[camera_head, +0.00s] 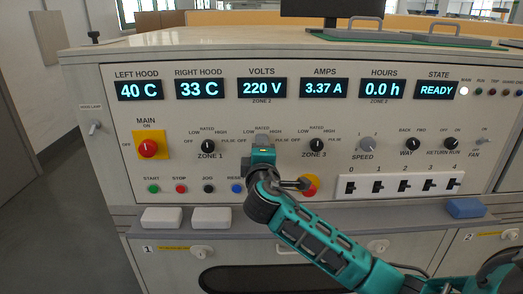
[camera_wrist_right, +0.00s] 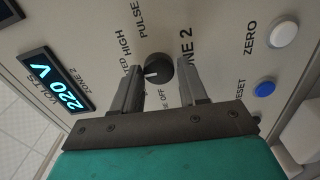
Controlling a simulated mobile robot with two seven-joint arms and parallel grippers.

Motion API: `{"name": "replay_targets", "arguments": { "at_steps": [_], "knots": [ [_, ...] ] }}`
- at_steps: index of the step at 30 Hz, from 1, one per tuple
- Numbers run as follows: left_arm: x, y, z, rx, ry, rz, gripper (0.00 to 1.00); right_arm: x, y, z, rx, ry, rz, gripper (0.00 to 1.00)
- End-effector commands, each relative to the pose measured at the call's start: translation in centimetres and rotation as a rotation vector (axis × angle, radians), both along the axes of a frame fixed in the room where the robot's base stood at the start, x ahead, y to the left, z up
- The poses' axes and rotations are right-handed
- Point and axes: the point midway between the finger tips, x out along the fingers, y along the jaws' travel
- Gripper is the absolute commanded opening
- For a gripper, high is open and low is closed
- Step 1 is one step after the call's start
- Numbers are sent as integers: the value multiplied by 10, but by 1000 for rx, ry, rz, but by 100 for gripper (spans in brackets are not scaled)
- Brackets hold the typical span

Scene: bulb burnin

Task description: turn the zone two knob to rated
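The zone two knob (camera_wrist_right: 158,68) is black and round, in the middle of the right wrist view. Its white mark lies toward the left of that view, the panel's upper side, where the partly covered rated legend is. My right gripper (camera_wrist_right: 160,72) has one finger on each side of the knob, with little or no gap visible, and appears shut on it. In the head view my right gripper (camera_head: 262,142) reaches the panel between the zone 1 knob (camera_head: 208,146) and zone 3 knob (camera_head: 316,145), hiding the zone two knob. My left gripper is not in view.
Above on the panel, the volts display (camera_head: 262,88) reads 220 V and the state display (camera_head: 437,90) reads READY. A red main switch (camera_head: 148,149) is left. A red button (camera_head: 310,185) sits close beside my right arm. A ledge (camera_head: 262,222) runs below the panel.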

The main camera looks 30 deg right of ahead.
Motion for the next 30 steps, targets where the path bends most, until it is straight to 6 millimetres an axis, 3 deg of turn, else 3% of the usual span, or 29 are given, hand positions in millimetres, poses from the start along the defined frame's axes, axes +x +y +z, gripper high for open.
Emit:
{"name": "replay_targets", "arguments": {
  "at_steps": [5,16,30],
  "knots": [
    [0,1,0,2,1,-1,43,0,0,0,-1,1,0,60],
    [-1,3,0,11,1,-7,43,-7,5,0,-1,0,3,61],
    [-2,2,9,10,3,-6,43,-88,54,0,4,2,2,61]
  ]
}}
